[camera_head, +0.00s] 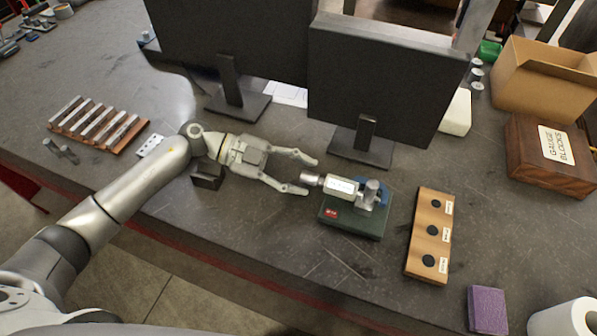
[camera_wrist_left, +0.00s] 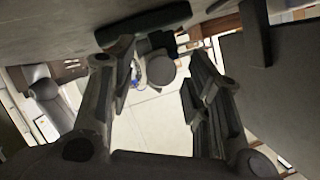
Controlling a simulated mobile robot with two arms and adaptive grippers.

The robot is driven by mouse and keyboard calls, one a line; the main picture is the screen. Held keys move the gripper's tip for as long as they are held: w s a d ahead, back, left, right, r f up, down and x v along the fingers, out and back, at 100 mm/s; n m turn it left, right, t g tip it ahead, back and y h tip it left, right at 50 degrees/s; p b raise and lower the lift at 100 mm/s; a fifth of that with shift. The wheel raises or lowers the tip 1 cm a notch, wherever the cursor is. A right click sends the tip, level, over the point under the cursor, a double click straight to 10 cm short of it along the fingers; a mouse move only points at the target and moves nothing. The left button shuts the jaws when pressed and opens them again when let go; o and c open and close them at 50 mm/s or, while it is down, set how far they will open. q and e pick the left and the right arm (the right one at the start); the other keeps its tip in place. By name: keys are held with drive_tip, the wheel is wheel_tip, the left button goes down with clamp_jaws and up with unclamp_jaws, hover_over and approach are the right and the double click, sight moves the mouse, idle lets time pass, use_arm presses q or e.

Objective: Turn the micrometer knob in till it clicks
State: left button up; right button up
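The micrometer (camera_head: 341,187) lies in a stand with a dark green base (camera_head: 350,220) near the middle of the bench. Its silver knob (camera_head: 313,179) points left, toward my left gripper. My left gripper (camera_head: 308,176) is open, with a finger on each side of the knob's end. In the left wrist view the round knob end (camera_wrist_left: 160,70) shows between the open fingers, with gaps on both sides. I see no contact between the fingers and the knob. My right gripper is not in view.
Two dark monitors (camera_head: 385,78) stand behind the micrometer. A wooden board with round black pieces (camera_head: 416,251) lies to its right. A gauge-block box (camera_head: 528,157) and a purple block (camera_head: 487,310) are farther right. A rack of bars (camera_head: 85,124) is at left. The front bench is mostly clear.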

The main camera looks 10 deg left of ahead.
use_arm(q)
wheel_tip(320, 180, up, 10)
idle(0.6)
drive_tip(key=shift+s+f, duration=0.1)
